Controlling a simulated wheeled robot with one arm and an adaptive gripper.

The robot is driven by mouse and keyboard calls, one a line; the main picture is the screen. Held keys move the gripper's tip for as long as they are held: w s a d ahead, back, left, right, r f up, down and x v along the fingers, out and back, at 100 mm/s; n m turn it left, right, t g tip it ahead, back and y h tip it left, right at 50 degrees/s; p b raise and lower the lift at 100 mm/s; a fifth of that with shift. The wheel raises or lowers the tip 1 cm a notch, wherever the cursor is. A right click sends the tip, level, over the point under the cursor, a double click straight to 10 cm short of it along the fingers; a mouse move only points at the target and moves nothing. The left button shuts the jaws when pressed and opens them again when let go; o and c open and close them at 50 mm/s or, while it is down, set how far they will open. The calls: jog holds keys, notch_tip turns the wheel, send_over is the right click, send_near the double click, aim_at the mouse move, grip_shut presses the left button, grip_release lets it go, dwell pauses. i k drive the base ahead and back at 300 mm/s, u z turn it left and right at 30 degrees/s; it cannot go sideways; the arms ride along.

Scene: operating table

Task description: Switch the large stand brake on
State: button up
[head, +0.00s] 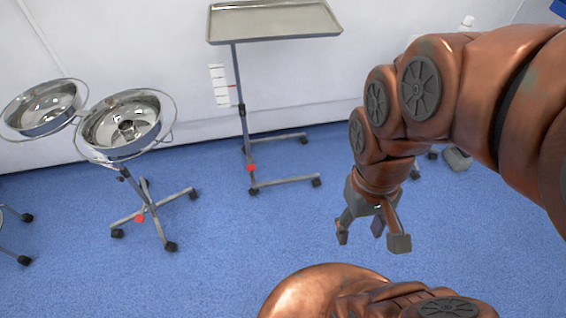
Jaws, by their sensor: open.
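A tall stand with a flat metal tray (275,20) stands near the back wall, and it looks like the large stand. A small red brake part (251,168) is low on its post, just above the wheeled base; its on or off position is too small to tell. My gripper (371,240) points down over the floor, to the right of the stand's base and nearer to me. Its fingers are spread open and empty, clear of the stand.
A bowl stand (122,125) with a red part (139,218) on its wheeled base stands at left. Another metal bowl (45,107) is beside it. A grey object (456,159) lies near the wall at right. Blue floor (230,240) between the stands and my gripper is clear.

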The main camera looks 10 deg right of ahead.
aim_at(251, 167)
jog(key=k, duration=0.55)
jog(key=u, duration=0.75)
jog(key=i, duration=1.4)
jog(key=u, duration=0.05)
